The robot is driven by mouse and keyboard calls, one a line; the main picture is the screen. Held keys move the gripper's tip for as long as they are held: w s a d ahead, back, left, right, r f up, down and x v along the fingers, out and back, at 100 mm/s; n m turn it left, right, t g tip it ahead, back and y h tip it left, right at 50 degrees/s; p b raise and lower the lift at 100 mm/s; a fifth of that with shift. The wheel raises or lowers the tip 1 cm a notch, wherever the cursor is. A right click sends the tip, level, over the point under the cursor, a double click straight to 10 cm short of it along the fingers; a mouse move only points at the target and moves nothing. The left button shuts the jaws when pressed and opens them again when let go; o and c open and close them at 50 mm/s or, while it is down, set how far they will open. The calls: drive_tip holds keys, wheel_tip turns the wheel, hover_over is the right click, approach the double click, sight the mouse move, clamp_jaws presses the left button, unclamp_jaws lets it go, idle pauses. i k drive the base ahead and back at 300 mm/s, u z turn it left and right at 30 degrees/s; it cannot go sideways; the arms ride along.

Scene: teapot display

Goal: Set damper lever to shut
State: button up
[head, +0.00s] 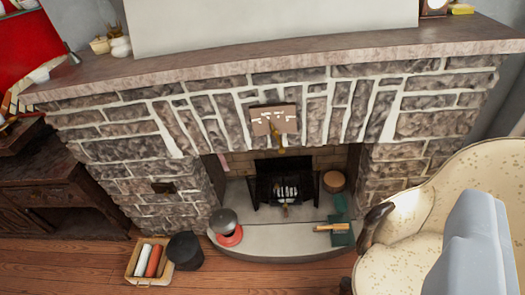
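My gripper's fingers are not in view. A smooth grey-blue shape at the lower right may be part of my arm, well away from the lever.
A cream patterned armchair (408,225) stands at the right. A dark pot on a red base (229,236) and a green item (341,233) sit on the hearth (275,237). A basket (146,265) and black bucket (185,250) stand left. The mantel (215,62) overhangs the plate.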

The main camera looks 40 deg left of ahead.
sight(275, 132)
drive_tip(key=u, duration=0.1)
drive_tip(key=i, duration=1)
drive_tip(key=z, duration=0.05)
